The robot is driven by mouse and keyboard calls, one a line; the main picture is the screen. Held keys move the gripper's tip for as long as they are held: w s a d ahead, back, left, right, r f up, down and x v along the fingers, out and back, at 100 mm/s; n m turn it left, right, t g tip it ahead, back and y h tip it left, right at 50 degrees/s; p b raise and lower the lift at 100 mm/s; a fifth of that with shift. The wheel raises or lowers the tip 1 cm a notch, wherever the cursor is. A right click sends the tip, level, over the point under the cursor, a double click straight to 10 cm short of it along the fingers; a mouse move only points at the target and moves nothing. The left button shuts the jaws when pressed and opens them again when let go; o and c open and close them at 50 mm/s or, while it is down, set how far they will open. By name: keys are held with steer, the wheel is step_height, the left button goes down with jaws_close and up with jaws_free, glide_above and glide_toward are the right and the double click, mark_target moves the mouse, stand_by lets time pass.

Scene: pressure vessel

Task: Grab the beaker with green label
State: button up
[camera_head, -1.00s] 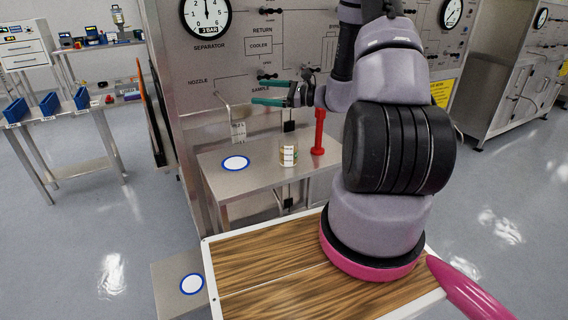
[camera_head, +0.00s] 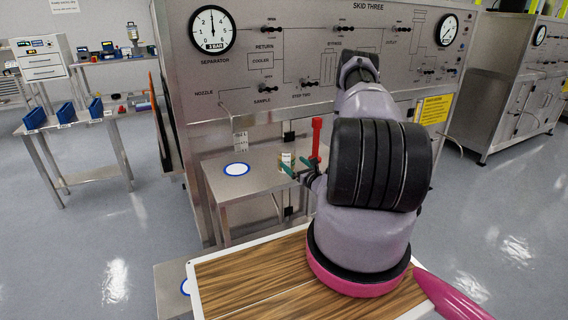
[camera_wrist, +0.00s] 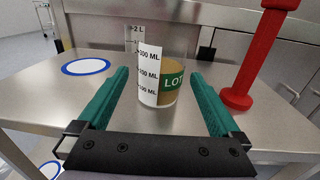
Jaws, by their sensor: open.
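The beaker (camera_wrist: 160,85) stands upright on the steel shelf, with a white volume scale and a green label (camera_wrist: 174,81) reading "LOT", partly cut off at its right edge. In the head view the beaker (camera_head: 286,160) is small and partly hidden by my gripper. My gripper (camera_wrist: 163,105) is open, with its two green fingers in front of the beaker, one toward each side. The beaker lies beyond or near the fingertips, centred between them; no contact shows. In the head view my gripper (camera_head: 296,169) is low over the shelf.
A red stand (camera_wrist: 253,60) rises just right of the beaker, close to my right finger. A blue-ringed white disc (camera_wrist: 86,66) lies on the steel shelf (camera_head: 226,188) to the left. The gauge panel (camera_head: 290,70) stands behind. Bare shelf lies between disc and beaker.

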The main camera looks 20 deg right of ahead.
steer(key=w, duration=0.6)
steer(key=w+a, duration=0.1)
steer(key=w, duration=0.2)
steer(key=shift+w, duration=0.35)
steer(key=shift+d, duration=0.1)
steer(key=c, duration=1.1)
